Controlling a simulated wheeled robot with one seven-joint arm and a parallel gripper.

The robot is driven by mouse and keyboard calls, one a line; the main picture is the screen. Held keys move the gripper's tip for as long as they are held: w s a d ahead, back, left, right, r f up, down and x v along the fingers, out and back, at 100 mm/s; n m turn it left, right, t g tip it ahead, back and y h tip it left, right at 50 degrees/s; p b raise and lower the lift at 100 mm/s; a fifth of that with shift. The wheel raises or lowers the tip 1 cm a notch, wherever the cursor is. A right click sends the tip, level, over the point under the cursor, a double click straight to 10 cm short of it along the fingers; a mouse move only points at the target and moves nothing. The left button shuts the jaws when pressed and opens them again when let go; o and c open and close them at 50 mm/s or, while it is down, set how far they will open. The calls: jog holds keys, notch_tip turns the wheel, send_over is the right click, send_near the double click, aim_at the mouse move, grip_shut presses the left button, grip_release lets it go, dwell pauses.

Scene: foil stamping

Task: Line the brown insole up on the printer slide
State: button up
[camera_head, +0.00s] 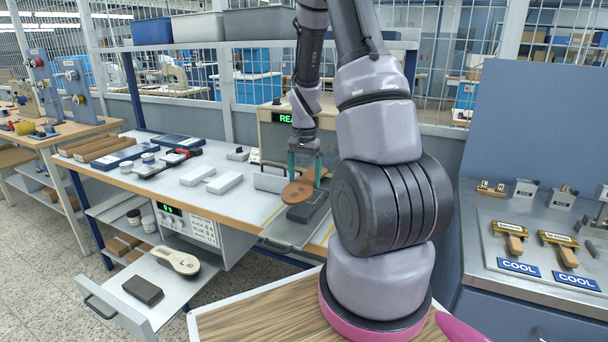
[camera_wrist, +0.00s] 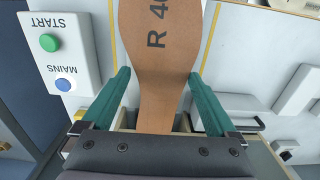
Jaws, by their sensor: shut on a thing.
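The brown insole (camera_head: 297,194) is level or nearly so at the printer slide, which I take to be the grey plate (camera_head: 291,233) with a dark block (camera_head: 309,207) at the table's front edge. In the wrist view the insole (camera_wrist: 158,60) shows printed "R 4" and a further, cut-off mark, and its narrowing part runs between the fingers. My gripper (camera_head: 305,168) is shut on the insole by its side edges, with teal fingers; the gripper also shows in the wrist view (camera_wrist: 159,76). Whether the insole touches the block or hovers is unclear. My arm hides part of the slide area.
A machine with a green display (camera_head: 283,117) stands behind. A START/MAINS button box (camera_wrist: 60,58) is at left in the wrist view. White blocks (camera_head: 225,183) lie left on the table. An open drawer (camera_head: 150,290) holds a pale insole-shaped piece (camera_head: 176,260) and a dark block (camera_head: 143,290).

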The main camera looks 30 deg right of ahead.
aim_at(304, 207)
jog(key=shift+f, duration=3.05)
jog(key=shift+a+f, duration=0.1)
jog(key=shift+f, duration=0.65)
dwell(0.5)
jog(key=o, duration=1)
jog(key=shift+o, duration=0.2)
notch_tip(304, 207, up, 11)
jog(key=shift+f, duration=0.1)
